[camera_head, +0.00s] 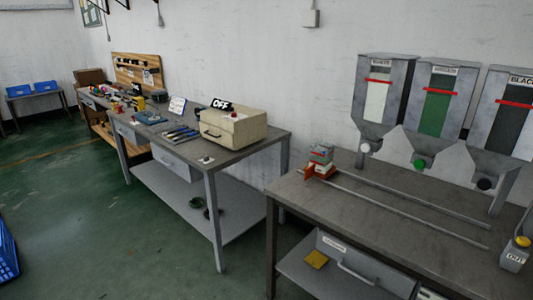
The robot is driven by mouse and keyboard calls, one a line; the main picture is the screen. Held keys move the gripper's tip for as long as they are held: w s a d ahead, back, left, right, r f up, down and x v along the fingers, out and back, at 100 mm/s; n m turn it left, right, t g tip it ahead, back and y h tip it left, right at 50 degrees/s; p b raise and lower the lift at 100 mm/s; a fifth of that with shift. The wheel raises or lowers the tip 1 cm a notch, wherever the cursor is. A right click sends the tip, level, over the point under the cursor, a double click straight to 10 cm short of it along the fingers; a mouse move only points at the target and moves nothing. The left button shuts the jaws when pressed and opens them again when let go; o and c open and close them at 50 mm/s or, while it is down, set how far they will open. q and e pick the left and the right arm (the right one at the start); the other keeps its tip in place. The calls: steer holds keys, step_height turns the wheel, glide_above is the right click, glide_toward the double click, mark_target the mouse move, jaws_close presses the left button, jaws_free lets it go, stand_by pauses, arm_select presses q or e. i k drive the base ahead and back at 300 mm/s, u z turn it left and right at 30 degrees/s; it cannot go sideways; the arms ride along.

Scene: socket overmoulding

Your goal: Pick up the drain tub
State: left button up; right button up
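I cannot tell for sure which thing is the drain tub. A blue slatted container (6,252) stands on the green floor at the lower left edge, mostly cut off by the frame. Two small blue bins (18,91) stand on a low table at the far left. Small dark round items (197,203) lie on the lower shelf of the middle bench, too small to make out. Neither of my grippers is in view.
A nearer bench (345,190) at the right has two rails and a red-orange block stack (320,158), below several wall hoppers (384,90). The floor at left is largely clear.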

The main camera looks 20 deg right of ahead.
mark_target(321, 152)
steer(key=u, duration=0.6)
steer(key=i, duration=2.05)
steer(key=z, duration=1.25)
steer(key=i, duration=0.7)
steer(key=z, duration=0.65)
